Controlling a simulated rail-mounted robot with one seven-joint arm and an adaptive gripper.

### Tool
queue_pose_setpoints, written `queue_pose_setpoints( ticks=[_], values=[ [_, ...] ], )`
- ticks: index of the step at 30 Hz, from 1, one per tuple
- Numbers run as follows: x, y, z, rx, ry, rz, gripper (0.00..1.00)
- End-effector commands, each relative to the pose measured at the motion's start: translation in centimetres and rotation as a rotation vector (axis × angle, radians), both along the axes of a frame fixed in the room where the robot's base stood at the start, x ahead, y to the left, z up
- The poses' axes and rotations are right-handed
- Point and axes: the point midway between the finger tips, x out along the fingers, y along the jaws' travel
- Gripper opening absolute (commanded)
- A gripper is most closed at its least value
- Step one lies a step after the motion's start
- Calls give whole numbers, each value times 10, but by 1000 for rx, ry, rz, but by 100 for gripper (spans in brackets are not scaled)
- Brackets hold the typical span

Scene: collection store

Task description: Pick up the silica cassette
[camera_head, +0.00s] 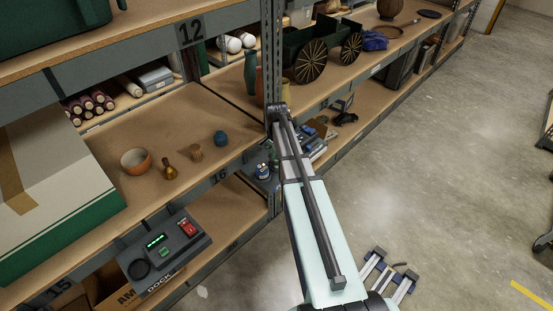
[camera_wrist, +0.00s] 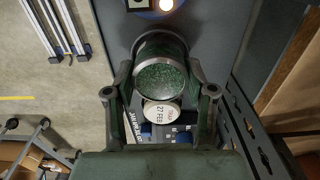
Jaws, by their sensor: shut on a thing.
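The silica cassette (camera_wrist: 161,80) shows in the wrist view as a short round canister with a metal rim and green granules inside. My gripper (camera_wrist: 160,68) is shut on it, with one dark finger on each side of the canister. A round pale label (camera_wrist: 161,113) reading "27 FEB" shows just below the granules. In the head view my arm reaches to the shelf post, and I cannot make out the gripper or the cassette there.
In the wrist view, a dark panel with a blue ring and a lit spot (camera_wrist: 166,5) is close above the cassette. The shelf post (camera_head: 270,60) stands beside my arm. A bowl (camera_head: 135,161) and a grey dock unit (camera_head: 164,252) occupy shelves at left. Open floor (camera_head: 450,130) lies right.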

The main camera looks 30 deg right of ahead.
Motion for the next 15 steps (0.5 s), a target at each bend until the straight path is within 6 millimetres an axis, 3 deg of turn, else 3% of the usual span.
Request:
queue_pose_setpoints(
  ticks=[8,15],
  values=[
    [0,0,42,-1,-3,0,18],
    [1,0,104,-2,-5,0,18]
  ],
)
